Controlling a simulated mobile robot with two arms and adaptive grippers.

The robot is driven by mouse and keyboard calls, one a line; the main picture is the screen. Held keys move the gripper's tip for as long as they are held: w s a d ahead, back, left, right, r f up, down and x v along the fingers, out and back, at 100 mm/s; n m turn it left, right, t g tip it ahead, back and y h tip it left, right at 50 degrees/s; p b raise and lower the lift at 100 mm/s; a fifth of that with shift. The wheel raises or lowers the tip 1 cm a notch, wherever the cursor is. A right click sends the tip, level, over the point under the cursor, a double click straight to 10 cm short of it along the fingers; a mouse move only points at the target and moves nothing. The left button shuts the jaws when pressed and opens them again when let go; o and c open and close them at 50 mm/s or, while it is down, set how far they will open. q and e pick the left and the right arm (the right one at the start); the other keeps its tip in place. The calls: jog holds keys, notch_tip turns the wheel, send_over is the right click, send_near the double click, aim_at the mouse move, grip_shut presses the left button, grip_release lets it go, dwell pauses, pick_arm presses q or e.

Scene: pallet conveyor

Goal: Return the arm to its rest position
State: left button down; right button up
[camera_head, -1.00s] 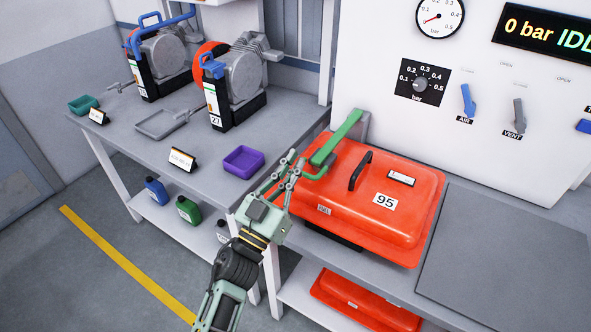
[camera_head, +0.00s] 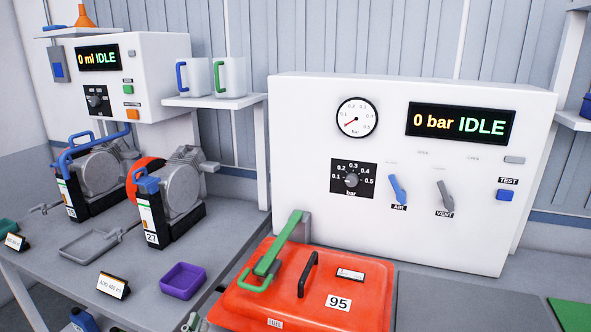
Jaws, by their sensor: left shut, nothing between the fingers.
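My left gripper (camera_head: 193,322) shows only as a small grey-green part at the bottom edge, left of the red case. It is shut and empty, and the rest of that arm is below the picture. My right gripper is not in view. The red case (camera_head: 330,280), marked 95, has a black handle (camera_head: 308,274) on its lid. A green lever (camera_head: 278,243) reaches over its left back part. The gripper is apart from the lever.
The purple tray (camera_head: 183,281) and two pump units, one marked 27 (camera_head: 178,196), stand on the left bench. The white panel (camera_head: 300,130) reads 0 bar IDLE and rises behind the case. A bare grey plate (camera_head: 450,303) lies right of the case.

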pick_arm(q)
jog(key=s+a+f+n+g+y, duration=0.1)
jog(key=s+a+f+g+y, duration=0.1)
jog(key=f+g, duration=0.25)
jog(key=s+a+f+n+g+y, duration=0.1)
jog(key=s+a+f+g, duration=0.2)
jog(key=f, duration=0.3)
jog(key=s+d+f+m+g, duration=0.1)
jog(key=s+d+f+g, duration=0.15)
jog(key=s, duration=0.35)
jog(key=s+d+f+m+g+h, duration=0.1)
jog(key=s+f+g, duration=0.25)
jog(key=s, duration=0.25)
jog(key=s+d+f+m+g, duration=0.1)
jog(key=s+f+g, duration=0.25)
jog(key=s, duration=0.25)
notch_tip(320, 180, down, 24)
jog(key=s+g, duration=0.1)
jog(key=s, duration=0.1)
jog(key=s+a+f+g, duration=0.1)
jog(key=s+a+f, duration=0.2)
jog(key=s+f, duration=1.3)
jog(key=shift+s+f+m+g, duration=0.3)
jog(key=shift+s+m, duration=0.1)
jog(key=shift+s, duration=0.1)
